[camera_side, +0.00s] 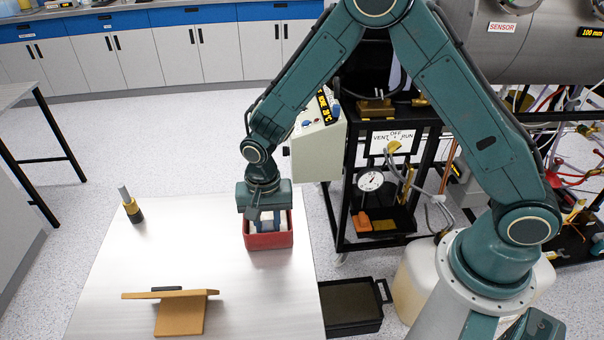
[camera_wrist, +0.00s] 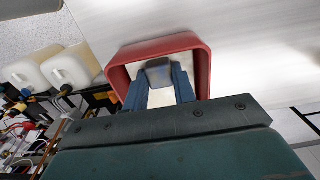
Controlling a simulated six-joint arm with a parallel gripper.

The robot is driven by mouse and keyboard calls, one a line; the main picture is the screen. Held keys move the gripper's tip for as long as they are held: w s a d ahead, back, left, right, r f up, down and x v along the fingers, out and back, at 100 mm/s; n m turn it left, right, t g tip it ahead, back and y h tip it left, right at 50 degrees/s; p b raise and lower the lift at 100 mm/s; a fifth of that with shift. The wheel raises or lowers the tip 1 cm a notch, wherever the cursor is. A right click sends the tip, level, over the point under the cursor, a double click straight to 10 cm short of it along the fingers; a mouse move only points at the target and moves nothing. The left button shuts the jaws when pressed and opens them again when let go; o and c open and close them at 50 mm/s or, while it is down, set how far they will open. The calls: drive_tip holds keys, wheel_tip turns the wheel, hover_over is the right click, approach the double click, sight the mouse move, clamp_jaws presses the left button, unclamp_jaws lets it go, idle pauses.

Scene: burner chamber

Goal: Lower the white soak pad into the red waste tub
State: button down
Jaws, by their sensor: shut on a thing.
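The red waste tub (camera_side: 268,241) stands on the metal table, with my gripper (camera_side: 266,222) directly above its opening. In the wrist view the red tub (camera_wrist: 203,75) surrounds the fingertips. My gripper (camera_wrist: 160,85) is shut on the white soak pad (camera_wrist: 180,77), between its two blue fingers. The pad lies within the outline of the tub's rim, and white shows between and beside the fingers. Whether the pad touches the tub floor cannot be told. In the side view the tub's front wall and my gripper hide most of the pad.
A black tray (camera_side: 350,305) sits off the table's right edge. A black equipment frame (camera_side: 345,215) is to the right. The table's middle is clear.

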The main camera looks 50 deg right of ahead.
drive_tip(key=shift+f, duration=0.45)
drive_tip(key=c, duration=1.1)
unclamp_jaws()
drive_tip(key=shift+o, duration=0.2)
drive_tip(key=s+d+r+n+t, duration=0.1)
drive_tip(key=s+d+r, duration=0.1)
drive_tip(key=r, duration=0.8)
drive_tip(key=s+d+r+n, duration=0.1)
drive_tip(key=s+d+r, duration=0.1)
drive_tip(key=r, duration=0.9)
drive_tip(key=s+d+r+n+t, duration=0.2)
drive_tip(key=s+d+r+n, duration=0.1)
drive_tip(key=s, duration=0.6)
drive_tip(key=s+d+r+n+t, duration=0.2)
drive_tip(key=s+d+r+n, duration=0.2)
drive_tip(key=s, duration=0.6)
drive_tip(key=shift+s+d+r+t, duration=0.25)
drive_tip(key=shift+d+r, duration=0.3)
drive_tip(key=shift+d, duration=0.55)
